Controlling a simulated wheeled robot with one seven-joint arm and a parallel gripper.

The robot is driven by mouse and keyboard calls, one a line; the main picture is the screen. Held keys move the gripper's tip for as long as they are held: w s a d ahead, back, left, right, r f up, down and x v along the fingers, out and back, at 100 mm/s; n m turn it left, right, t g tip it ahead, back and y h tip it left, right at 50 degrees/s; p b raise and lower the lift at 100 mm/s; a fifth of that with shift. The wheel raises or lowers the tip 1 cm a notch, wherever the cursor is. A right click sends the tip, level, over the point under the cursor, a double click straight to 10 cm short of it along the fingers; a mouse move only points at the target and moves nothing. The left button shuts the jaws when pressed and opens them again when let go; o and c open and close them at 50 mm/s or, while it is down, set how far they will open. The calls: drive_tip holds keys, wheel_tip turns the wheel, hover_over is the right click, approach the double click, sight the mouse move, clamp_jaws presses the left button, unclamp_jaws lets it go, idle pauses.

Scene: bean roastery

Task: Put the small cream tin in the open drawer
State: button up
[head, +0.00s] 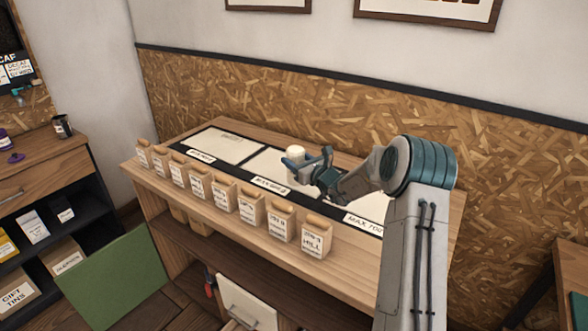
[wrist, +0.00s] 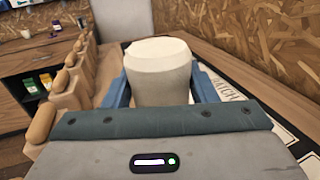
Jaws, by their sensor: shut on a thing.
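The small cream tin (head: 296,150) is held upright between the blue fingers of my gripper (head: 305,163), above the middle of the wooden counter. In the wrist view the tin (wrist: 160,78) fills the gap between the two fingers (wrist: 160,90), which are shut on it. A drawer with a cream front and a metal handle (head: 246,306) is low under the counter, at the bottom edge of the head view. It seems to stand out from the counter; its inside is barely visible. The drawer is not in the wrist view.
Several labelled paper bags (head: 249,206) stand in a row along the counter's (head: 345,253) front edge. A green panel (head: 115,280) stands at the lower left, beside a shelf unit (head: 45,208) with boxes.

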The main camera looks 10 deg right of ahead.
drive_tip(key=shift+w+d+f+p, duration=0.1)
drive_tip(key=shift+w+f+p, duration=0.25)
drive_tip(key=shift+w+f, duration=0.7)
drive_tip(key=shift+w+d+f+p, duration=0.1)
drive_tip(key=shift+w+f+p, duration=0.3)
drive_tip(key=shift+w+f, duration=0.65)
drive_tip(key=shift+w+d+f+p, duration=0.1)
drive_tip(key=shift+w+f+p, duration=0.4)
drive_tip(key=shift+f, duration=0.95)
drive_tip(key=shift+w+f, duration=0.1)
drive_tip(key=shift+f, duration=0.05)
drive_tip(key=o, duration=1.1)
drive_tip(key=shift+o, duration=0.2)
